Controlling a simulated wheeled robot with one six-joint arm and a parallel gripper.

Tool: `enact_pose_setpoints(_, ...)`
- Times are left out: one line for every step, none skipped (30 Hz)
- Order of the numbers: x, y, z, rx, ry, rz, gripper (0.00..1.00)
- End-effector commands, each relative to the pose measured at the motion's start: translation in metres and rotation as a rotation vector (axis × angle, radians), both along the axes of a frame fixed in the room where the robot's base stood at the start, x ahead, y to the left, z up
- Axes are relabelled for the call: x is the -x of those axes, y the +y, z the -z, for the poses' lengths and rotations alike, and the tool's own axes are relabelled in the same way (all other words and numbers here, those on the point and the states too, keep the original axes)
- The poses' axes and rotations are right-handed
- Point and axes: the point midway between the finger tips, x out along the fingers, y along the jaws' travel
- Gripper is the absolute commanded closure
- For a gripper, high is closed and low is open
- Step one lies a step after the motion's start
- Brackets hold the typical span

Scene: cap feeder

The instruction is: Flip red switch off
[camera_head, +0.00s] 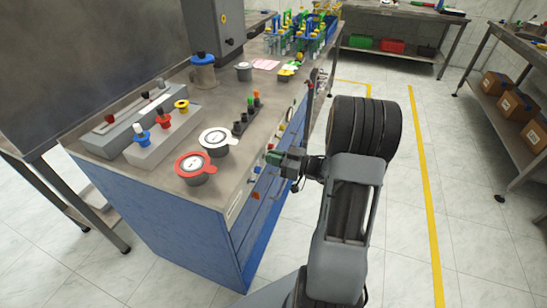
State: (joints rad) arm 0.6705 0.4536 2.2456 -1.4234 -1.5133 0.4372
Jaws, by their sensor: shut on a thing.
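A row of small coloured switches or handles runs along the front edge of the blue workbench (160,205). Among them are a small red piece (270,147), a blue one (257,169) and an orange-red one (255,195). I cannot tell which is the red switch. My gripper (277,159) is at this front edge, just beside the small red piece, reaching in from the right. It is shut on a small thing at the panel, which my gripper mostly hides. A greenish part shows at its tip.
Blue racks (317,35) are at the back. Free floor with a yellow line (428,190) lies to the right.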

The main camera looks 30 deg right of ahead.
Motion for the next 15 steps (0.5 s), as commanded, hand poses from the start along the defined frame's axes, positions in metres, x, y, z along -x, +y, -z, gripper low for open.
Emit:
enact_pose_setpoints(0.000, 0.000, 0.003, -0.007, -0.008, 0.000, 1.00)
enact_pose_setpoints(0.000, 0.000, 0.004, -0.014, -0.015, 0.000, 1.00)
enact_pose_setpoints(0.000, 0.000, 0.005, -0.024, -0.025, -0.001, 1.00)
enact_pose_setpoints(0.000, 0.000, 0.006, -0.034, -0.035, 0.000, 1.00)
enact_pose_setpoints(0.000, 0.000, 0.007, -0.045, -0.047, 0.000, 1.00)
enact_pose_setpoints(0.000, 0.000, 0.009, -0.062, -0.064, 0.000, 1.00)
enact_pose_setpoints(0.001, 0.000, 0.010, -0.076, -0.080, -0.001, 1.00)
enact_pose_setpoints(0.000, -0.001, 0.011, -0.091, -0.096, 0.000, 1.00)
enact_pose_setpoints(0.000, -0.001, 0.013, -0.112, -0.119, 0.000, 1.00)
enact_pose_setpoints(0.001, -0.001, 0.014, -0.128, -0.138, -0.001, 1.00)
enact_pose_setpoints(0.000, -0.001, 0.015, -0.145, -0.157, 0.000, 1.00)
enact_pose_setpoints(0.001, 0.000, 0.017, -0.169, -0.183, -0.001, 1.00)
enact_pose_setpoints(0.000, 0.000, 0.018, -0.186, -0.203, -0.001, 1.00)
enact_pose_setpoints(0.000, 0.000, 0.019, -0.204, -0.222, -0.001, 1.00)
enact_pose_setpoints(0.000, 0.000, 0.019, -0.224, -0.246, -0.001, 1.00)
